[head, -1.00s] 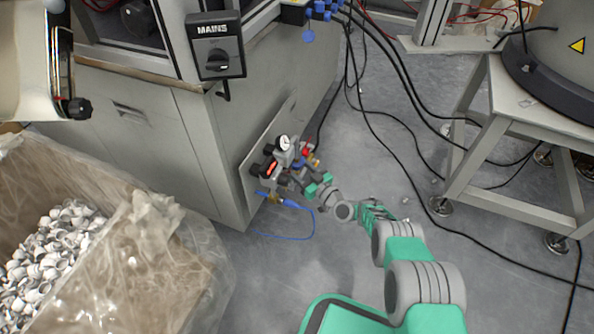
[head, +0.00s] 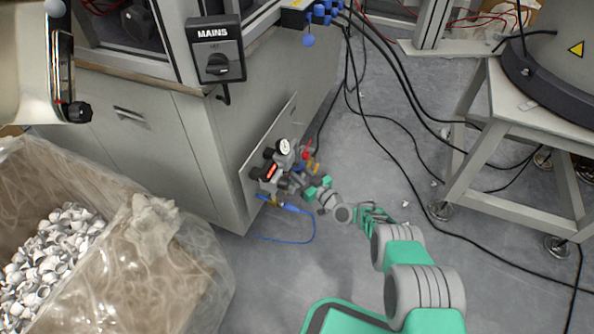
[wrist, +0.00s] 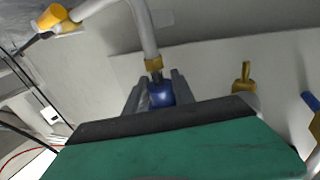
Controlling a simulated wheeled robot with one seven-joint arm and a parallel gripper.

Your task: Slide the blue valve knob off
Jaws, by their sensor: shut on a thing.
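The blue valve knob (wrist: 161,93) shows in the wrist view between the two fingers of my gripper (wrist: 158,92), which is shut on it. The knob sits on a thin stem below a brass fitting (wrist: 153,63) at the end of a grey pipe (wrist: 143,28). In the head view my gripper (head: 298,186) reaches into the valve and gauge unit (head: 278,168) low on the cabinet side.
A brass fitting (wrist: 242,82) stands right of my gripper, with a blue-ended part (wrist: 311,101) beyond it. A blue hose (head: 312,226) loops on the floor. A bin of white caps (head: 175,262) stands at left, a metal stand (head: 470,150) at right, with black cables between.

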